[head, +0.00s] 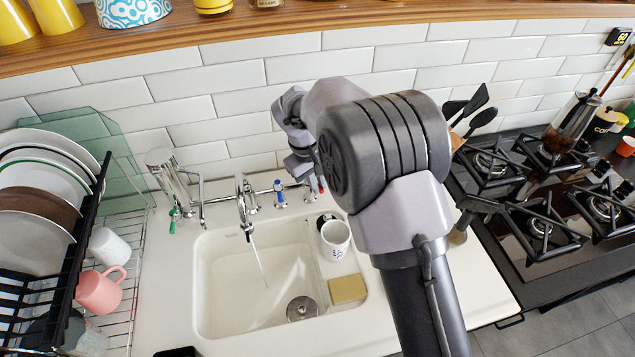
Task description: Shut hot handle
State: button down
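The tap (242,205) stands at the back of the white sink (215,275), its spout over the basin. A thin pale stream (259,259) runs down from the spout. A handle with a blue mark (279,193) is right of the spout. A small red-marked part (321,184), apparently the hot handle, shows farther right, partly hidden by my arm. My gripper (303,168) points down close beside the red-marked part. I cannot tell whether they touch. Its fingers are small, dark and partly covered, so their opening is unclear.
A white mug (335,240) and a yellow sponge (347,289) are at the sink's right side. A dish rack (125,290) with plates and mugs stands left. The gas hob (520,245) is right, with dark utensils (476,110) behind. A wooden shelf (280,28) runs above.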

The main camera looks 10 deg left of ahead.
jog(key=m+p, duration=0.1)
jog(key=a+m+p, duration=0.1)
jog(key=m, duration=0.1)
jog(key=m+p, duration=0.1)
jog(key=shift+s+a+m+g+h, duration=0.3)
jog(key=shift+s, duration=0.1)
jog(key=c, duration=1.5)
grip_release()
notch_tip(320, 180, up, 7)
jog(key=a+p, duration=0.1)
jog(key=p, duration=0.1)
jog(key=shift+s+a+r+p, duration=0.15)
jog(key=shift+s+r+p, duration=0.05)
jog(key=shift+s+p, duration=0.15)
